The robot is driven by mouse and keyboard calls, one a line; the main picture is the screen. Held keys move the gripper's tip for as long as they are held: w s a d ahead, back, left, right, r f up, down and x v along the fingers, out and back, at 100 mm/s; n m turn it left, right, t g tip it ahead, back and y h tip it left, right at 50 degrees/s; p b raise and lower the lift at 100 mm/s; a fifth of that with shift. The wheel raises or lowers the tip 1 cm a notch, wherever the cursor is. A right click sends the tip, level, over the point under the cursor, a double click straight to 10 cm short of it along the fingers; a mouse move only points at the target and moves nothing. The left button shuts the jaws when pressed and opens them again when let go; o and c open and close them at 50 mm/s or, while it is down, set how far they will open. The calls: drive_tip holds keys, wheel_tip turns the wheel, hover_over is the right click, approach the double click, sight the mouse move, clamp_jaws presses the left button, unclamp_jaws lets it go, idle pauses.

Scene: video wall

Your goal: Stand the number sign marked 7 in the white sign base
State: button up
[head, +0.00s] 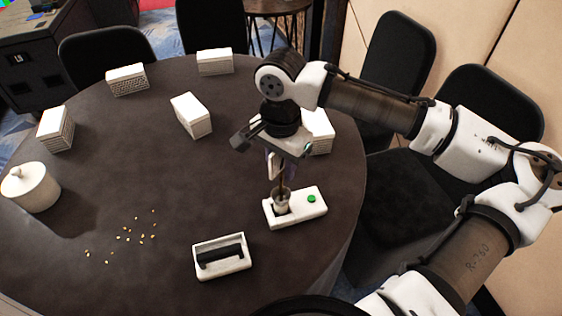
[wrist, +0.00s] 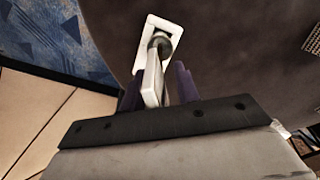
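My gripper (head: 274,168) points down over the white sign base (head: 314,210), which has a green dot on its right. A white sign plate (wrist: 151,82) stands between my two dark purple fingers (wrist: 160,88) in the wrist view. Its number cannot be read. The foot's depth in the opening is hidden. I cannot tell whether the fingers touch both sides of the plate.
A white tray (head: 237,269) with a black bar stands front-left of the base. Several white blocks (head: 192,115) stand across the round dark table. A lidded white pot (head: 31,187) is at the left, and small yellow bits (head: 127,238) lie scattered nearby. Black chairs surround the table.

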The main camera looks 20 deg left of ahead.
wheel_tip(320, 180, up, 14)
drive_tip(key=shift+f+b, duration=0.1)
drive_tip(key=shift+b, duration=0.3)
idle(0.3)
idle(0.6)
